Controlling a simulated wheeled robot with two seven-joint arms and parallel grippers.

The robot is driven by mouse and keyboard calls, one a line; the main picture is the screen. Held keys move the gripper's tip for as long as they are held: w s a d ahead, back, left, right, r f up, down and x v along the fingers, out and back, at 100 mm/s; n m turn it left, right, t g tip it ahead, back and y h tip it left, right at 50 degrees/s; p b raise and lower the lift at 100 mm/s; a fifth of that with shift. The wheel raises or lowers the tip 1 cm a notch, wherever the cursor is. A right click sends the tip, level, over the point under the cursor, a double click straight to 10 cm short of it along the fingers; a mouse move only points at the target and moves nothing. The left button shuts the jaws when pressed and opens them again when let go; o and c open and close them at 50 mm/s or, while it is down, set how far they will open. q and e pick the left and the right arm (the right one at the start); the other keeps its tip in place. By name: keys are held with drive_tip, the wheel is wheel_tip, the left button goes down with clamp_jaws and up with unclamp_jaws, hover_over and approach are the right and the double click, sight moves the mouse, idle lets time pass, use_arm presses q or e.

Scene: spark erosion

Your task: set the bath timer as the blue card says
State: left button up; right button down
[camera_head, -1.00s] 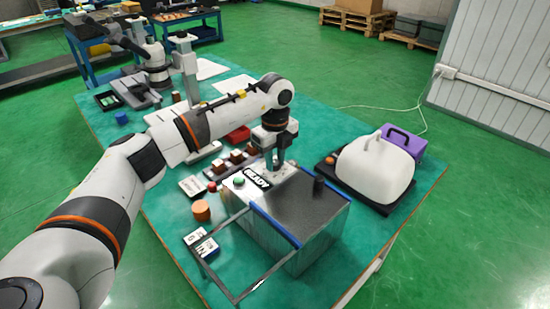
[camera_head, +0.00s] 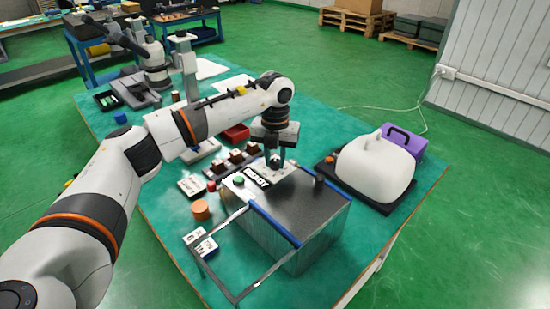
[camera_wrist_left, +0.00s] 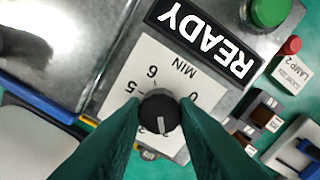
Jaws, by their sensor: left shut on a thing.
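The bath timer is a black knob (camera_wrist_left: 158,108) on a white dial plate (camera_wrist_left: 126,92) marked with minutes, on top of the grey metal tank (camera_head: 318,215). My left gripper (camera_head: 275,164) comes down on it from above. In the left wrist view its two dark fingers (camera_wrist_left: 160,115) are shut on the knob from both sides. The knob's white pointer line points down the picture, away from the word MIN.
A READY sign (camera_head: 257,178) and a green button (camera_head: 239,181) are beside the dial. A second black knob (camera_head: 319,181) stands on the tank top. An orange cylinder (camera_head: 201,210) and a lamp card (camera_head: 191,186) lie to the left.

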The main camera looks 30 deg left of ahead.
use_arm(q)
drive_tip(key=m, duration=0.4)
drive_tip(key=shift+r+m, duration=0.1)
drive_tip(key=shift+m, duration=0.2)
drive_tip(key=m+b, duration=0.1)
drive_tip(key=m, duration=0.3)
drive_tip(key=shift+m, duration=0.3)
drive_tip(key=m, duration=0.9)
drive_tip(key=shift+b, duration=0.4)
drive_tip(key=m, duration=0.3)
drive_tip(key=shift+m, duration=0.3)
drive_tip(key=m, duration=0.4)
drive_tip(key=shift+m+b, duration=0.3)
drive_tip(key=m, duration=0.4)
drive_tip(key=shift+r, duration=0.1)
drive_tip(key=m, duration=0.4)
drive_tip(key=shift+m, duration=0.3)
